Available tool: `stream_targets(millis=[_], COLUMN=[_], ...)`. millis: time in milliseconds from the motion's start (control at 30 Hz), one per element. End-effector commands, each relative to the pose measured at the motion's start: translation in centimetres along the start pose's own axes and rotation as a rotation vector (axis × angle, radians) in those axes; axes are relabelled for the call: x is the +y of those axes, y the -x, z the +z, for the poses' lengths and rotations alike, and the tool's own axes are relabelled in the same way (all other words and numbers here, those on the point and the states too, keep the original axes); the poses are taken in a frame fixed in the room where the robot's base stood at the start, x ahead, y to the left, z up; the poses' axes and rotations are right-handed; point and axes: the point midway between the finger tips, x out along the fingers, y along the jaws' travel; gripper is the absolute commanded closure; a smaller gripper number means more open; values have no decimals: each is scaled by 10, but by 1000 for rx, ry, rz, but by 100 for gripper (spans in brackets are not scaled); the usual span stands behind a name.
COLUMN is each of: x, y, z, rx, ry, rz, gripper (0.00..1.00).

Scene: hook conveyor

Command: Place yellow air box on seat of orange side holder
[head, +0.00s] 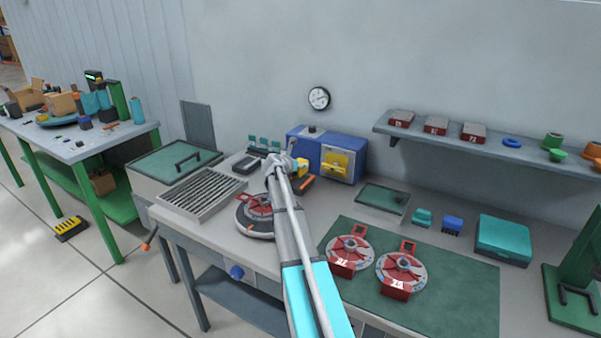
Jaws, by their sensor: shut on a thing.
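My gripper (289,165) is at the far end of my arm, over the back of the workbench, in front of the blue machine. It is shut on the yellow air box (301,167), a small yellow block just to the right of the wrist. The fingers are mostly hidden by the wrist. A dark holder with an orange part, which looks like the orange side holder (304,183), lies just below the yellow box in the picture. My arm covers its left part. I cannot tell whether the box touches it.
The blue machine (312,154) with a yellow panel stands close behind. A round red-and-grey fixture (254,215) lies left of my arm, near a slatted tray (203,192). Two more red fixtures lie on the green mat (450,310). A shelf (480,142) hangs at the right.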

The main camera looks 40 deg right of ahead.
Motion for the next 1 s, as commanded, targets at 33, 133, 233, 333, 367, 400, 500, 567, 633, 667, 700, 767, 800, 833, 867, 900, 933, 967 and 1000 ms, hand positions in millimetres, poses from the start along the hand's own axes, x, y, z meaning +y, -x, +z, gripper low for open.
stream_targets(millis=[33,133,233,333,367,400,500,567,633,667,700,767,800,833,867,900,933,967,1000], x=[1,3,5,4,4,4,4,4,4,4,4,4,4,4,4,4,4,4,4], y=[-2,-7,-14,-16,-17,-18,-21,-22,-22,-22,-22,-22,-22,-22,-22,-22,-22,-22,-22], z=[-1,-5,-11,-20,-22,-25,-31,-33,-34,-34,-34,-34,-34,-34,-34,-34,-34,-34,-34], rx=[0,0,0,0,0,0,0,0,0,0,0,0,0,0,0,0,0,0,0], ry=[0,0,0,0,0,0,0,0,0,0,0,0,0,0,0,0,0,0,0], rz=[0,0,0,0,0,0,0,0,0,0,0,0,0,0,0,0,0,0,0], gripper=[92,92,92,92,92,92,92,92,92,92,92,92,92,92,92,92,92,92,92])
